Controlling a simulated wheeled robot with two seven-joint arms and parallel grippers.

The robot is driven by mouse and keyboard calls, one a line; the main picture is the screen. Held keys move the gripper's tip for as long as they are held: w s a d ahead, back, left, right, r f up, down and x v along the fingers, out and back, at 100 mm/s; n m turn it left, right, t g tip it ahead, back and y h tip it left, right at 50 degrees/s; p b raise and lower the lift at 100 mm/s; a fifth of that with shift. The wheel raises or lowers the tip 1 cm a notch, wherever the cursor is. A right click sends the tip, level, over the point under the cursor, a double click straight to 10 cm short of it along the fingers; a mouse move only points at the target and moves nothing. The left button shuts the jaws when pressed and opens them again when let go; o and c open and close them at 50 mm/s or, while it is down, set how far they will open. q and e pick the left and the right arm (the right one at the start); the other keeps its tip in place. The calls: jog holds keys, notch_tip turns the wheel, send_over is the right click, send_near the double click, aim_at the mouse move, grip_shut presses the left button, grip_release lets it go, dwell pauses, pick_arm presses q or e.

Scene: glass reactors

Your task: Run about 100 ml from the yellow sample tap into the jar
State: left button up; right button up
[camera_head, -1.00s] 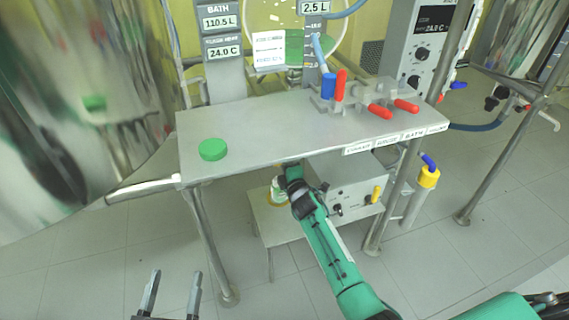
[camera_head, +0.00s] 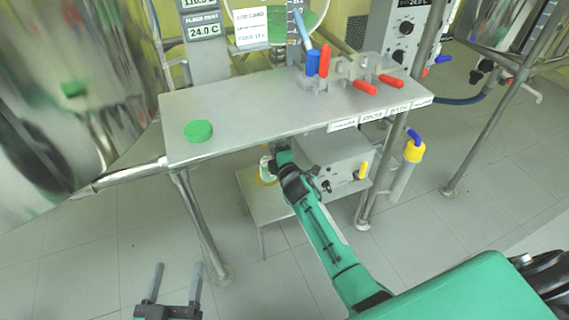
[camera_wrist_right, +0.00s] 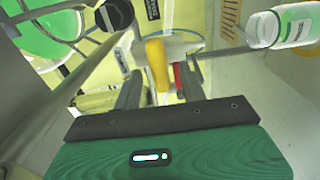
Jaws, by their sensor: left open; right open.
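In the head view my left gripper (camera_head: 175,270) is open and empty at the bottom left, away from the bench. My right arm reaches under the bench edge; its gripper (camera_head: 278,152) is by the jar (camera_head: 266,173), which stands on the low stand and is partly covered. In the right wrist view my right gripper (camera_wrist_right: 159,88) is open, with a yellow handle (camera_wrist_right: 156,62), apparently the sample tap's, between or just beyond its fingers. I cannot tell whether they touch. The white jar with a green label (camera_wrist_right: 297,25) shows at the upper right there.
A green lid (camera_head: 198,131) lies on the steel bench (camera_head: 235,110). Red-handled valves (camera_head: 365,87) and a blue one stand on the bench's right side. A control box (camera_head: 335,160) sits on the low stand (camera_head: 250,187). A yellow-collared tube (camera_head: 413,152) hangs at the right.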

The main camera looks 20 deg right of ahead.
pick_arm(q)
jog(key=s+f+g+p, duration=0.1)
jog(key=s+f+g, duration=0.2)
jog(key=f+g, duration=0.2)
jog(key=shift+s+d+f+y+p, duration=0.2)
jog(key=shift+d+f+y+p, duration=0.15)
jog(key=shift+f, duration=0.25)
pick_arm(e)
jog(key=s, duration=1.1)
jog(key=shift+s+d, duration=0.2)
jog(key=shift+s, duration=0.05)
pick_arm(q)
jog(key=shift+a, duration=0.1)
